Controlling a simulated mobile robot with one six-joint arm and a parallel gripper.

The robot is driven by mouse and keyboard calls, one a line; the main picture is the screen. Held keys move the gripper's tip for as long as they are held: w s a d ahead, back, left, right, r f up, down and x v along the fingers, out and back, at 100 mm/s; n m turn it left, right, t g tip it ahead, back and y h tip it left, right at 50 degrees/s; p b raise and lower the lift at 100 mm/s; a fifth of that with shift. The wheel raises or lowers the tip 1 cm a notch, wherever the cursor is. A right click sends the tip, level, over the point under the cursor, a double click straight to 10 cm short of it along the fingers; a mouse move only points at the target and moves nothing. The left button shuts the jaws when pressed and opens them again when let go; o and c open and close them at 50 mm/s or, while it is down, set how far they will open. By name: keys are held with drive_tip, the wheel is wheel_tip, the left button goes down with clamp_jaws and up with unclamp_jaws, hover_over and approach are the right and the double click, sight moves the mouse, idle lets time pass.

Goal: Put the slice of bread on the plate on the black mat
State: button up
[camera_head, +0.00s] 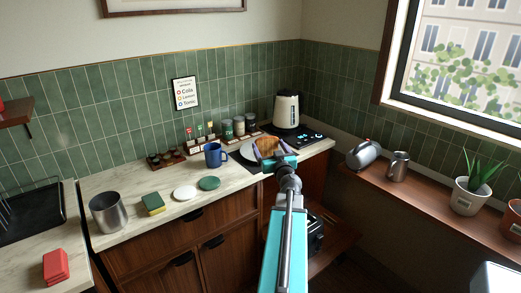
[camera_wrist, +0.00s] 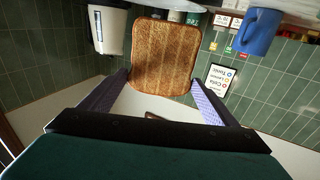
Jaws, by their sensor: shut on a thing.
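The slice of bread (camera_head: 267,146) is brown and toasted, and it is held up over the back right of the counter. In the wrist view the slice (camera_wrist: 165,57) shows its broad face between the two purple fingers. My gripper (camera_wrist: 163,84) is shut on its edges; in the head view the gripper (camera_head: 274,158) hides part of the slice. The white plate (camera_head: 246,152) shows behind and left of the slice, partly covered by it. The black mat (camera_head: 254,166) shows only as a dark strip below the plate. I cannot tell whether the slice touches the plate.
A blue mug (camera_head: 213,155) stands just left of the plate. A kettle (camera_head: 286,110) stands behind, near a black hob (camera_head: 306,136). Jars (camera_head: 239,125) line the wall.

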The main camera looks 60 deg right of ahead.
drive_tip(key=shift+w, duration=0.1)
drive_tip(key=s+d+f+x, duration=0.1)
drive_tip(key=x, duration=0.6)
drive_tip(key=d+x, duration=0.1)
drive_tip(key=x, duration=0.6)
drive_tip(key=shift+d+f+p, duration=0.25)
drive_tip(key=shift+f+p, duration=0.05)
drive_tip(key=shift+f, duration=0.1)
drive_tip(key=shift+s, duration=0.1)
drive_tip(key=shift+w+d+f, duration=0.15)
drive_tip(key=shift+d+f, duration=0.05)
drive_tip(key=shift+f, duration=0.7)
drive_tip(key=shift+w+d+f, duration=0.1)
drive_tip(key=shift+d+f, duration=0.05)
drive_tip(key=shift+f, duration=0.75)
drive_tip(key=shift+f, duration=0.15)
drive_tip(key=o, duration=1)
